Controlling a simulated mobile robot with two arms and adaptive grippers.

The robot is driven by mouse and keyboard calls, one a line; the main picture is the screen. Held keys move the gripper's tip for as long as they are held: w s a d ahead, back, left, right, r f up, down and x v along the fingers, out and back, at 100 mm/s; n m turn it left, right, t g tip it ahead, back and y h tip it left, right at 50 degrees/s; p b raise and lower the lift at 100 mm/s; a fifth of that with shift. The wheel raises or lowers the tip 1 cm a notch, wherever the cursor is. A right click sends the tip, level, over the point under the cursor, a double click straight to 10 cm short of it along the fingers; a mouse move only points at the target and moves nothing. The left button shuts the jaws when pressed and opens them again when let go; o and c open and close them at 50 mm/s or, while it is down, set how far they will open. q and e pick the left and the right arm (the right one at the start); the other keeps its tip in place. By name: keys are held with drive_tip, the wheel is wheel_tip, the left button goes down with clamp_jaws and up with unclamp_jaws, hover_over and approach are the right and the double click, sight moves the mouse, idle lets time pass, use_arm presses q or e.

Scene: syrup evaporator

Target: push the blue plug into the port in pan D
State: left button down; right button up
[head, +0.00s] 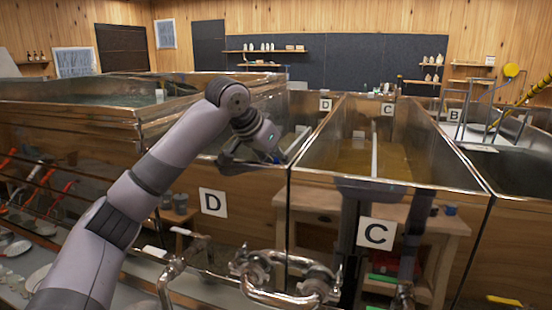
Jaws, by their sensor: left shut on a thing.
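Pan D (222,146) is the metal pan left of centre, with a white D label (213,202) on its front and a smaller D plate at its back. My left arm reaches over its front edge from the lower left. My left gripper (262,158) is at the pan's front right part, tilted down, near the wall shared with pan C (376,120). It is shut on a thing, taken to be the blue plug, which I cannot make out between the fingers. The port is not visible, hidden behind the front wall or the gripper. My right gripper is out of view.
Pan C holds amber liquid and a long divider. Pan B (515,157) is at the right, with a metal frame and a yellow-handled tool. Pipes with valves (285,275) run below the front walls. A wooden table (430,225) stands beneath.

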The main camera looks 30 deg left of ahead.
use_arm(q)
drive_tip(key=shift+f, duration=0.65)
idle(0.6)
drive_tip(key=c, duration=1.2)
unclamp_jaws()
drive_tip(key=v, duration=1.2)
